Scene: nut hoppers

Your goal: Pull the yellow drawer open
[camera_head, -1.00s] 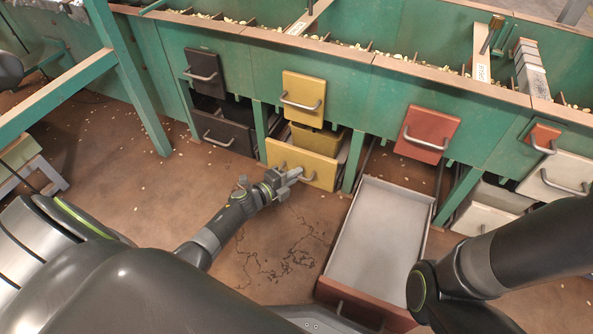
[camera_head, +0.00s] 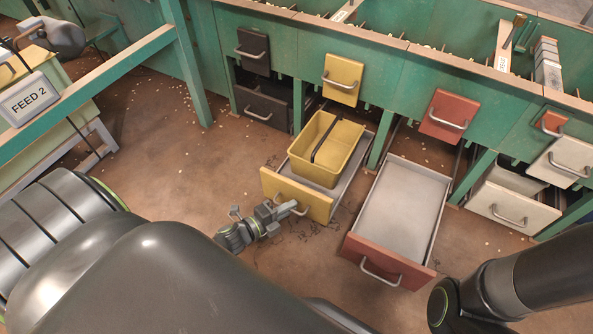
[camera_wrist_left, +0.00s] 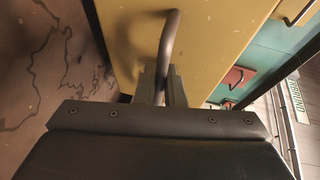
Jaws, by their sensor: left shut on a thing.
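The yellow drawer (camera_head: 319,207) stands pulled out from the green hopper bench, with a yellow bin (camera_head: 330,160) inside it; a dark band crosses the bin. My left gripper (camera_head: 292,206) is at the drawer's front, shut on its bar handle (camera_wrist_left: 167,55). The left wrist view shows the fingers (camera_wrist_left: 163,84) around the handle and the yellow front (camera_wrist_left: 215,35) close ahead. A yellow hatch (camera_head: 343,79) with its own handle is on the bench above. My right gripper is out of view; only part of my right arm shows at the lower right.
An open red-fronted drawer (camera_head: 403,205), empty and grey inside, stands just right of the yellow one. A white-fronted drawer (camera_head: 513,208) is farther right. Dark drawer (camera_head: 262,107) is at the left. A green post (camera_head: 186,62) and a FEED 2 sign (camera_head: 30,98) stand left. Floor left of the yellow drawer is clear.

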